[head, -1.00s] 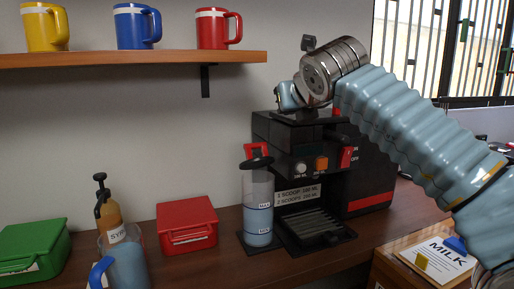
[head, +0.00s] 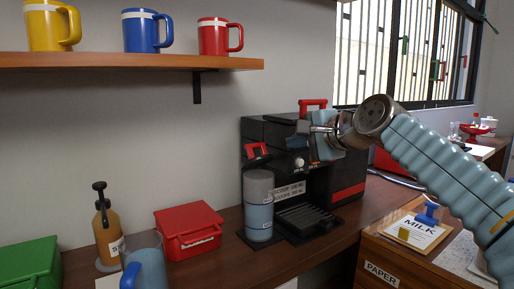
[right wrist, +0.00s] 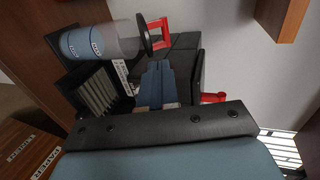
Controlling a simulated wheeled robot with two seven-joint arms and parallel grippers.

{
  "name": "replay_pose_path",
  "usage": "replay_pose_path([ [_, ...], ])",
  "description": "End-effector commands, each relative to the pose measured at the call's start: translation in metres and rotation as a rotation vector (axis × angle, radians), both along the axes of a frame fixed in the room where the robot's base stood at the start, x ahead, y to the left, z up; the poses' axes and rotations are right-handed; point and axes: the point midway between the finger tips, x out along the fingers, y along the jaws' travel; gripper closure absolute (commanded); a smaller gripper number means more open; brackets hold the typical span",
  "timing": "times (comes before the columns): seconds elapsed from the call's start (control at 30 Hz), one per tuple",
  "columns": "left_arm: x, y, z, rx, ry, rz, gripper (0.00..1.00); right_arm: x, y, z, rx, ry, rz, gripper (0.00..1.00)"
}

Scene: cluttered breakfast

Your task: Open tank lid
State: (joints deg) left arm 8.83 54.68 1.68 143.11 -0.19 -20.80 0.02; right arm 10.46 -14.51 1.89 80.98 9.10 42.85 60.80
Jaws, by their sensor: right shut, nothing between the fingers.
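The clear tank (head: 258,208) stands upright at the left side of the black coffee machine (head: 345,165), with bluish liquid in it. Its black lid with a red handle (head: 257,151) is at the tank's top; I cannot tell whether it sits flat. In the right wrist view the tank (right wrist: 88,42) lies sideways in the picture, with the dark lid disc (right wrist: 143,34) at its right end. My right gripper (head: 303,130) is shut and empty, in front of the machine's upper part, right of the lid and apart from it. Its blue fingers (right wrist: 158,72) are together. My left gripper is out of view.
A red box (head: 188,232), syrup bottle (head: 107,235), jug (head: 145,262) and green box (head: 30,262) stand on the counter to the left. A shelf (head: 130,62) with mugs hangs above. A red handle (head: 312,104) rises atop the machine.

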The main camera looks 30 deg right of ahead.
Motion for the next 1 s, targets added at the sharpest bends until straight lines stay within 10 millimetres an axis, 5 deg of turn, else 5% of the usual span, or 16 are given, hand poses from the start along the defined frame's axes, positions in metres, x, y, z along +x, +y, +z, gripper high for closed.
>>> replay_pose_path([
  [0.17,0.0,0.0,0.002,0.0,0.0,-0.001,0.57,0.016,0.0,-0.008,-0.005,0.016,-0.001,1.0],
  [0.7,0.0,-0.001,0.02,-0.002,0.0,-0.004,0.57,0.116,0.009,-0.033,-0.005,0.01,0.0,1.0],
  [1.0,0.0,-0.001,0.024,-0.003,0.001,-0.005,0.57,0.133,0.01,-0.035,-0.006,0.008,0.0,1.0],
])
